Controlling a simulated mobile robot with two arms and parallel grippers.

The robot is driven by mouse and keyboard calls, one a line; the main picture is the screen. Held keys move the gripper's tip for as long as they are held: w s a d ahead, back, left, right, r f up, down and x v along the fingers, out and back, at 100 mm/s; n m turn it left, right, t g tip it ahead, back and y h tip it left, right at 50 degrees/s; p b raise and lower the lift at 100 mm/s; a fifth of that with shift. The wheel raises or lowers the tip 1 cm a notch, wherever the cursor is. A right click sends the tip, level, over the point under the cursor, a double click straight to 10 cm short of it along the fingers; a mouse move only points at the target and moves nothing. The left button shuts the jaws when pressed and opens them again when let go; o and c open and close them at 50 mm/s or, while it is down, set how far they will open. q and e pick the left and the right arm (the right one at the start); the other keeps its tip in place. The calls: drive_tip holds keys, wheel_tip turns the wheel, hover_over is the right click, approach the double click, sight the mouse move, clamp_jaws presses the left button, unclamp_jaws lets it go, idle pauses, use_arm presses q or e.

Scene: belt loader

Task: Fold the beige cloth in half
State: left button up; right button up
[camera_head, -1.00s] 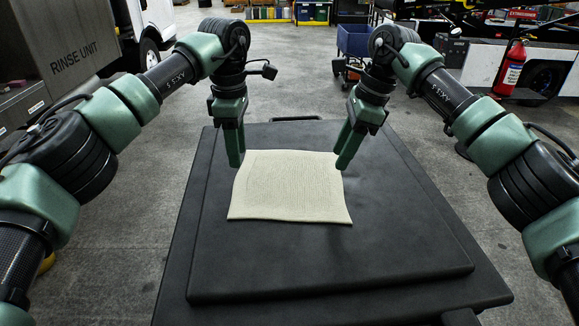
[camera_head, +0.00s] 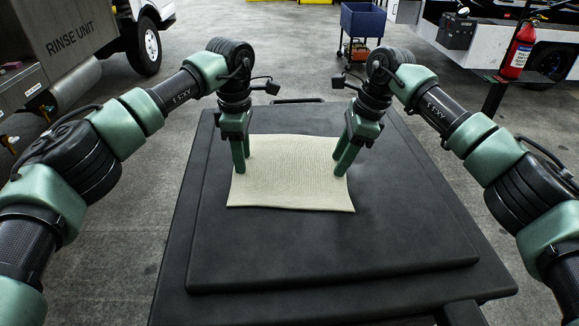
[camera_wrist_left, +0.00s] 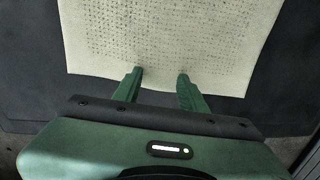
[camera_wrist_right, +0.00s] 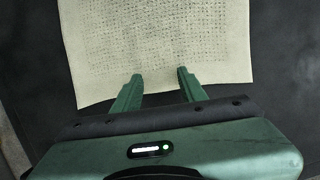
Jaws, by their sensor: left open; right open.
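The beige cloth (camera_head: 290,180) lies spread flat on the black table top, roughly square with slightly wavy edges. My left gripper (camera_head: 240,165) is open and points down over the cloth's left side. My right gripper (camera_head: 342,167) is open over its right side. In the left wrist view the fingers (camera_wrist_left: 159,78) reach over one cloth edge (camera_wrist_left: 150,40). The right wrist view shows its open fingers (camera_wrist_right: 158,80) at a cloth edge too (camera_wrist_right: 150,45). No cloth is visibly pinched. I cannot tell whether the fingertips touch the cloth.
The black table top (camera_head: 330,250) is bare around the cloth, with most free room at the front. A blue cart (camera_head: 362,22), a red fire extinguisher (camera_head: 518,50) and a rinse unit truck (camera_head: 75,40) stand beyond the table.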

use_arm(q)
drive_tip(key=shift+f, duration=0.2)
use_arm(e)
drive_tip(key=shift+f, duration=0.15)
use_arm(q)
drive_tip(key=shift+r, duration=0.1)
clamp_jaws()
use_arm(e)
clamp_jaws()
use_arm(q)
drive_tip(key=shift+s, duration=0.1)
use_arm(e)
drive_tip(key=shift+s, duration=0.1)
use_arm(q)
drive_tip(key=shift+r, duration=0.1)
